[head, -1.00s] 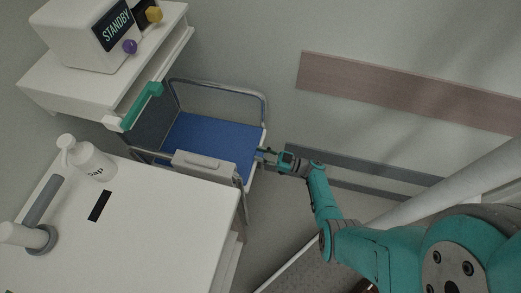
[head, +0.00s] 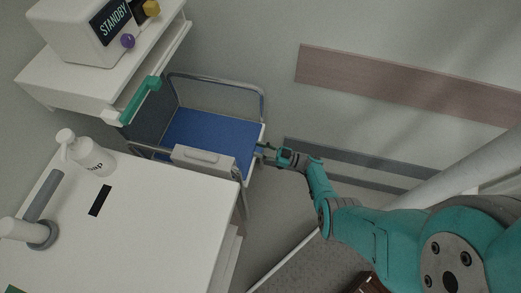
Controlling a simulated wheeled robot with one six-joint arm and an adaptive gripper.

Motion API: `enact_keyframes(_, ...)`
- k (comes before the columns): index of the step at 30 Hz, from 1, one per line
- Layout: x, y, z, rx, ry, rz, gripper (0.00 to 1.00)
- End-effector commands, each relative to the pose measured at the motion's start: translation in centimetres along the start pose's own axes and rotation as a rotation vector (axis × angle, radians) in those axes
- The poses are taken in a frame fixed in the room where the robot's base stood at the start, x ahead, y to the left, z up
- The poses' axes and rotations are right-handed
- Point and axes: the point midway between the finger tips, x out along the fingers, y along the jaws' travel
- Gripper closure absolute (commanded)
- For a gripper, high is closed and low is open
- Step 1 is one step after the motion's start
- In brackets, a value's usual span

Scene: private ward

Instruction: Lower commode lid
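The commode chair stands against the back wall between the white cabinets, with a grey metal frame. Its blue lid (head: 212,133) lies flat across the seat. My gripper (head: 262,149) is at the right front edge of the lid, coming from the right. It is small in the view, and the fingertips sit close to or against the edge; I cannot tell whether they touch it, or how far apart they are.
A white counter (head: 150,235) fills the lower left, with a soap bottle (head: 88,154) and a tap (head: 30,232). A monitor reading STANDBY (head: 85,30) stands on a cart (head: 60,82) with a green handle (head: 139,99). A wall rail (head: 400,86) runs behind. Floor is open right of the chair.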

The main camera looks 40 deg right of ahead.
Motion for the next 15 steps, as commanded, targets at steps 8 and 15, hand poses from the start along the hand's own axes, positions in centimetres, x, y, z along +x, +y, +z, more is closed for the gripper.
enact_keyframes(8, -0.7, -0.8, 1.6, 0.017, -0.04, 0.017, 0.42)
enact_keyframes(15, -1.8, -0.6, 1.4, 0.016, -0.035, 0.018, 0.42)
